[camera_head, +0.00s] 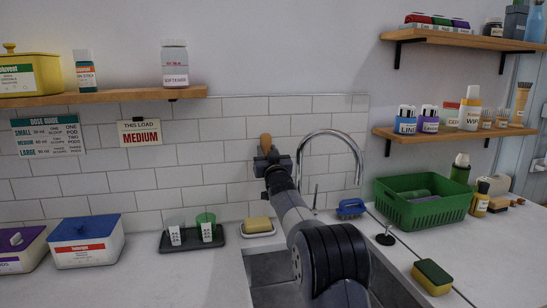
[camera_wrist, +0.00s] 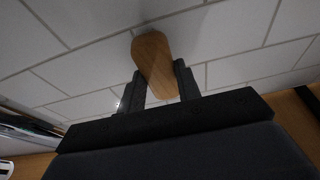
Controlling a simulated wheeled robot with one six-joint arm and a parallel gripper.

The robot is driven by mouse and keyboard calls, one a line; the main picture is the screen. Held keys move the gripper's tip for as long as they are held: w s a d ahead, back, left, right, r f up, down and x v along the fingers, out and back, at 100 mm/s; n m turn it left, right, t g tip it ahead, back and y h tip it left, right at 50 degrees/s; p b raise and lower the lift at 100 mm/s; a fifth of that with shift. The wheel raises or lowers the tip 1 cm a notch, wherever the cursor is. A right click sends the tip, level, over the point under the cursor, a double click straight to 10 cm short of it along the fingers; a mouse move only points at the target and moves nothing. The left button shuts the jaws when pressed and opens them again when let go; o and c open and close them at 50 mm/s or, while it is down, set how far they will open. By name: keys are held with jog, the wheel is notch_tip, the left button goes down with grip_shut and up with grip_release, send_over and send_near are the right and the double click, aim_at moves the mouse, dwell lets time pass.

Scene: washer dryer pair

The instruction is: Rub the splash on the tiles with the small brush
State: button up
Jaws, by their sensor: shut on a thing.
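My gripper (camera_head: 270,157) is in front of the white tiles (camera_head: 212,155), left of the curved tap. It is shut on a small brush (camera_head: 265,141), of which a rounded wooden part shows above the jaws. In the wrist view the wooden part of the brush (camera_wrist: 152,62) stands between the two dark fingers (camera_wrist: 159,88), with tiles behind it. The bristles are not visible, and I cannot tell whether the brush touches the tiles. No splash can be made out on the tiles; it may be hidden behind my gripper or arm.
Below are a sink (camera_head: 272,268), a tap (camera_head: 358,165), a sponge on a dish (camera_head: 258,227) and a tray with two cups (camera_head: 192,240). A green basket (camera_head: 425,207) and a blue brush (camera_head: 350,208) stand right. A shelf (camera_head: 130,95) hangs at left.

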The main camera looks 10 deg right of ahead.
jog(key=shift+a, duration=0.5)
jog(key=shift+a+b, duration=1.35)
jog(key=shift+a, duration=0.6)
jog(key=shift+s+f, duration=0.1)
jog(key=shift+s+d+b, duration=0.1)
jog(key=shift+s+b, duration=2.85)
jog(key=shift+b, duration=0.25)
